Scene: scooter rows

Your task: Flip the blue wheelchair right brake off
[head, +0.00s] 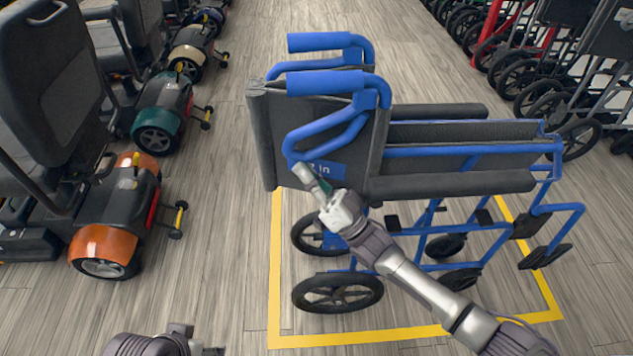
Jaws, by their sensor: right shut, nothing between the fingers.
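The blue wheelchair (450,152) stands upright, with blue push handles, a black backrest on the left and its footrests to the right. My right gripper (308,176) is shut and empty. It shows in front of the lower backrest, above the near rear wheel (338,293); I cannot tell whether it touches the chair. The right brake cannot be made out; my right arm covers part of the frame above that wheel. Part of my left arm shows at the bottom left edge, but its gripper does not.
A yellow floor outline (276,290) surrounds the wheelchair. Mobility scooters, one with an orange body (104,244), stand in a row on the left. Black folded wheeled frames (560,90) line the right. The floor between the scooters and the wheelchair is clear.

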